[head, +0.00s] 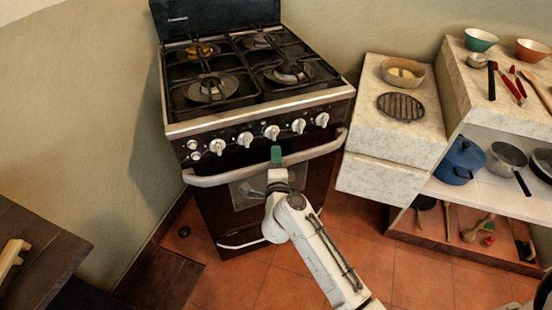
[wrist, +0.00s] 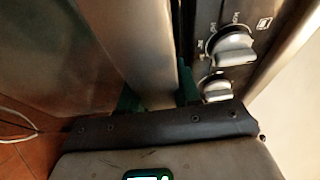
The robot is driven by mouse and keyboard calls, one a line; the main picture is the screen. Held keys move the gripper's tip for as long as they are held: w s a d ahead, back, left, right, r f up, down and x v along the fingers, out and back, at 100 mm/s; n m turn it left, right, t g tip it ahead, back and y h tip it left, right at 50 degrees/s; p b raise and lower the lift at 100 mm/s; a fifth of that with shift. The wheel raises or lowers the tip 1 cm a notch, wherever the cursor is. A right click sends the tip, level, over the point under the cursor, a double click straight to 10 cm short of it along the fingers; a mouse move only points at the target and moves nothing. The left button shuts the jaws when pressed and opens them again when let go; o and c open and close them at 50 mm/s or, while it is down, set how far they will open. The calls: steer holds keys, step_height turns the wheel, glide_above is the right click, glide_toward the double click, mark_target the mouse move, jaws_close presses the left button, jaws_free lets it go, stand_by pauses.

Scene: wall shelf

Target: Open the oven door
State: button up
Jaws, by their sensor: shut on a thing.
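The oven (head: 262,115) is a dark stove with a row of white knobs. Its dark door (head: 222,205) has a window and looks closed or nearly so; I cannot tell whether there is a small gap. A pale, curved handle (head: 225,178) runs across the door top, below the knobs. My gripper (head: 277,157) is at the middle of this handle, its green fingertips at the bar. In the wrist view, the handle (wrist: 150,50) passes between the green fingers of my gripper (wrist: 158,95), which is shut on it. My arm hides part of the door window.
A marble counter (head: 390,145) with a bowl (head: 403,72) and a dark round grate (head: 401,106) stands right of the oven. Shelves with pots (head: 460,161) are further right. A dark wooden table (head: 38,250) is at lower left. Tiled floor (head: 225,285) lies open before the oven.

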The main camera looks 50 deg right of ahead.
jaws_close()
steer(key=shift+f, duration=0.1)
